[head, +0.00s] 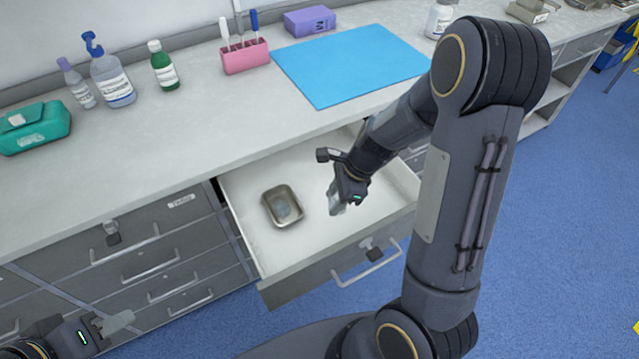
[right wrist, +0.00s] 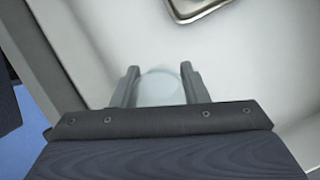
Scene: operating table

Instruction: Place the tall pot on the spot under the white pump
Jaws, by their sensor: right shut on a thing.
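My right gripper (head: 336,207) reaches down into the open drawer, to the right of a metal tray. In the right wrist view, its two fingers (right wrist: 158,80) are shut on a pale, round, translucent thing (right wrist: 160,89). It is probably the tall pot, but I see only its round face and cannot tell its height. In the head view the gripper hides most of it. My left gripper (head: 119,324) is at the lower left, in front of the cabinet; I cannot tell if it is open. I see no clearly white pump; one clear bottle (head: 115,90) has a blue pump.
The open drawer (head: 245,238) holds the metal tray (head: 284,207). On the counter (head: 200,125) stand a green bottle (head: 163,66), a teal case (head: 35,128), a pink holder (head: 245,57), a purple box (head: 309,21) and a blue mat (head: 350,63). The front counter is clear.

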